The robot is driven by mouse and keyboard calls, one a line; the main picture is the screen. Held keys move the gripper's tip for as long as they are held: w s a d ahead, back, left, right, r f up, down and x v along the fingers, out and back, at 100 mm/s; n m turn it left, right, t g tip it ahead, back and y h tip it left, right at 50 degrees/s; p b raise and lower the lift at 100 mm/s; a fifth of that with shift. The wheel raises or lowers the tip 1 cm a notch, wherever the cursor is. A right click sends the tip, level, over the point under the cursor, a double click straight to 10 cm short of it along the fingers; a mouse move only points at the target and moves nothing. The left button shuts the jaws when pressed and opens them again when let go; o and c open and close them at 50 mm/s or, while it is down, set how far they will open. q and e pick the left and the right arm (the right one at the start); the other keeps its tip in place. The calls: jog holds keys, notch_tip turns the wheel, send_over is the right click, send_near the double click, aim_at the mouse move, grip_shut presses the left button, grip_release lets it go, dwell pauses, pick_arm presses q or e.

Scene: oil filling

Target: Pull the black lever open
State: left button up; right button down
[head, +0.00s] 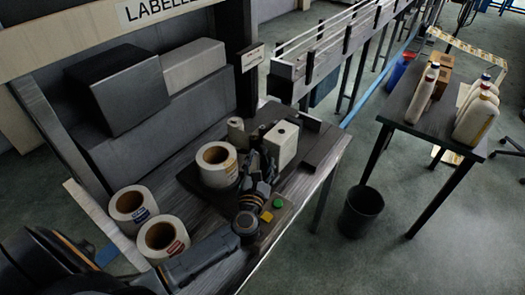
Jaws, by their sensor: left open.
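My left gripper (258,167) is at the middle of the labelling bench, its arm coming in from the lower left. It is open, its fingers between a white label roll (217,180) and a white box-shaped unit (283,143) on the dark machine plate. I cannot make out the black lever clearly; it is dark against dark parts or hidden by the gripper. Whether the fingers touch anything is not clear. My right gripper is not in view.
Two label rolls (132,205) stand on the bench at the left. A green button (278,203) and a yellow one (267,216) sit by the front edge. Grey boxes (115,88) are behind. A black bin (361,211) and a table with bottles (475,118) are at the right.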

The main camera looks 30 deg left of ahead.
aim_at(262, 153)
pick_arm(q)
jog(key=shift+x, duration=1.2)
jog(key=shift+w+a, duration=0.1)
jog(key=shift+w, duration=0.2)
jog(key=shift+w+a, duration=0.1)
jog(key=shift+w, duration=0.1)
jog(key=shift+c, duration=1.4)
jog(key=c, duration=0.7)
grip_shut()
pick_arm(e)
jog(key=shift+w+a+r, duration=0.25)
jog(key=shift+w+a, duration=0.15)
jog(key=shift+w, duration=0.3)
pick_arm(q)
jog(key=shift+s, duration=0.1)
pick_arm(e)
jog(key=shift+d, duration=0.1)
